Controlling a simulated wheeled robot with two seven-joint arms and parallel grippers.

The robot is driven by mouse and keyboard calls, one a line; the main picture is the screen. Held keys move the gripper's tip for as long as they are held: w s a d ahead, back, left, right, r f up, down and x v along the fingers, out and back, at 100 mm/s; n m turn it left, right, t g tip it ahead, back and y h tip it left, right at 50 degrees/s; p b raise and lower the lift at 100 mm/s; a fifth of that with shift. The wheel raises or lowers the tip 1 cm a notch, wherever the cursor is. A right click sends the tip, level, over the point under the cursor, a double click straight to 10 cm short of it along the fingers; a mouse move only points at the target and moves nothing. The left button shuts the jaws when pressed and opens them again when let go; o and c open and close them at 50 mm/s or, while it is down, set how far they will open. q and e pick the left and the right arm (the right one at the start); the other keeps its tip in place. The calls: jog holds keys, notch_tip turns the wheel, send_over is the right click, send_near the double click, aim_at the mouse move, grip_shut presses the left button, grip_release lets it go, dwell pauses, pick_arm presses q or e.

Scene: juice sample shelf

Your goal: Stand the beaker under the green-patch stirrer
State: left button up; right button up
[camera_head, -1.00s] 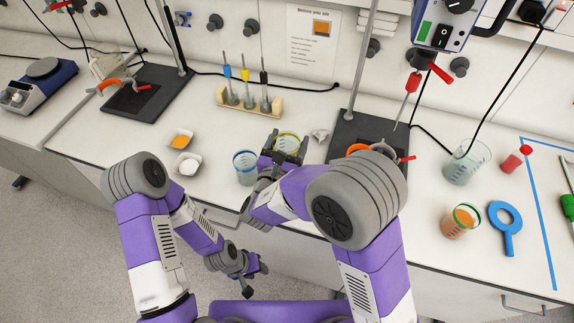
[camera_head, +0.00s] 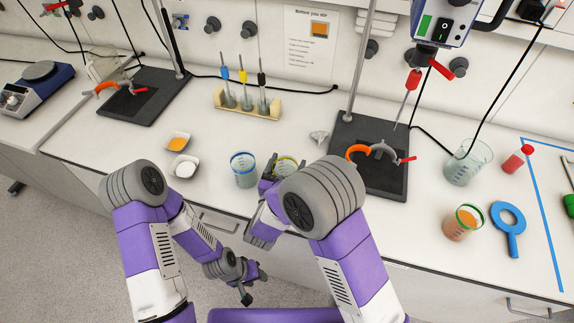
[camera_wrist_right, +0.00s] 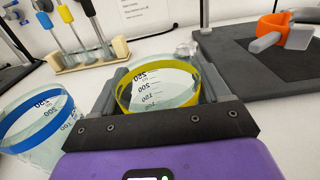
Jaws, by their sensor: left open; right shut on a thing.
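A clear beaker with a yellow rim band (camera_head: 287,162) is in my right gripper (camera_head: 285,168), which is shut on it near the bench's front edge. In the right wrist view the beaker (camera_wrist_right: 160,92) stands upright between the two fingers; its lower part is hidden. The stirrer with the green patch (camera_head: 441,24) hangs at the upper right, its red-topped shaft (camera_head: 413,82) pointing down over a dark stand base (camera_head: 384,188). An open orange-and-grey clamp (camera_head: 358,151) is above that base, with no beaker in it. My left gripper (camera_head: 247,284) is open and empty, low before the bench.
A blue-banded beaker (camera_head: 244,170) stands just left of the held one. A crumpled scrap (camera_head: 319,137) lies near the stand base. A large beaker (camera_head: 466,162), orange-filled beaker (camera_head: 463,222) and blue ring tool (camera_head: 508,228) are at right.

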jog(key=shift+f, duration=0.15)
jog(key=o, duration=1.2)
jog(key=shift+o, duration=0.2)
jog(key=shift+r, duration=0.25)
jog(key=v, duration=1.2)
